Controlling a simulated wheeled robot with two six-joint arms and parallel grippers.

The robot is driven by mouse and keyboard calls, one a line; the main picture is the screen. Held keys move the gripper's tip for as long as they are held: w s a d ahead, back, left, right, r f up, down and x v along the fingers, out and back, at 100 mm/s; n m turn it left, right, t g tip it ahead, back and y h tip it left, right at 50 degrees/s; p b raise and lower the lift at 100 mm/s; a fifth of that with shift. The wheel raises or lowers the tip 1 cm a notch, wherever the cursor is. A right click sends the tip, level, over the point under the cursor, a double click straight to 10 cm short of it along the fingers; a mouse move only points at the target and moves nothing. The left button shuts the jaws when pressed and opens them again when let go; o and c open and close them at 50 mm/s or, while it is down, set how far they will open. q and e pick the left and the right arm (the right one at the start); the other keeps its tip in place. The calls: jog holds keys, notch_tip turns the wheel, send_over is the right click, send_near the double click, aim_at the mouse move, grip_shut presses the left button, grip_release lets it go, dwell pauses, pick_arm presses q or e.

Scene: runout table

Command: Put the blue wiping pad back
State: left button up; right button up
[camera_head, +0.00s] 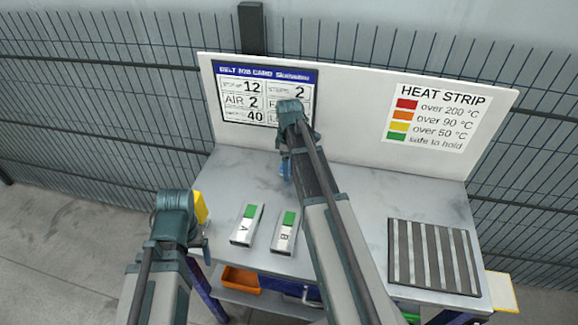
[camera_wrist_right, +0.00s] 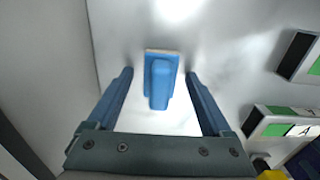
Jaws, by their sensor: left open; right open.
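The blue wiping pad (camera_wrist_right: 159,84) shows in the right wrist view, with a blue grip on a pale-edged base. It rests on the grey table top between the two blue fingers of my right gripper (camera_wrist_right: 160,75), which is open, with a gap on each side. In the head view my right gripper (camera_head: 286,170) points down over the back middle of the table; I cannot tell the pad apart from the fingers there. My left gripper (camera_head: 204,245) is at the table's left front edge, its fingers mostly hidden behind the arm.
Blocks A (camera_head: 246,226) and B (camera_head: 284,233), each with a green patch, lie on the table (camera_head: 365,195). A ribbed dark plate (camera_head: 433,256) is at the right. A back panel (camera_head: 350,110) carries a job card and heat legend. An orange bin (camera_head: 240,280) sits below.

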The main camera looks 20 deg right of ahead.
jog(key=shift+r, duration=0.1)
notch_tip(320, 180, up, 12)
jog(key=p, duration=1.2)
notch_tip(320, 180, down, 12)
jog(key=b, duration=1.2)
notch_tip(320, 180, up, 12)
jog(key=p, duration=1.2)
notch_tip(320, 180, down, 13)
jog(key=b, duration=1.2)
jog(key=shift+r+b, duration=0.15)
jog(key=shift+b, duration=0.15)
notch_tip(320, 180, up, 4)
jog(key=p, duration=0.4)
jog(key=shift+r, duration=0.25)
jog(key=s+d, duration=0.1)
jog(key=s, duration=0.4)
jog(key=s+d+r+p, duration=0.1)
jog(key=s+d, duration=0.1)
jog(key=s, duration=0.3)
jog(key=s+d, duration=0.1)
jog(key=s, duration=0.4)
jog(key=shift+s+d+r+p, duration=0.1)
jog(key=shift+d+r+p, duration=0.05)
jog(key=shift+d+p, duration=0.2)
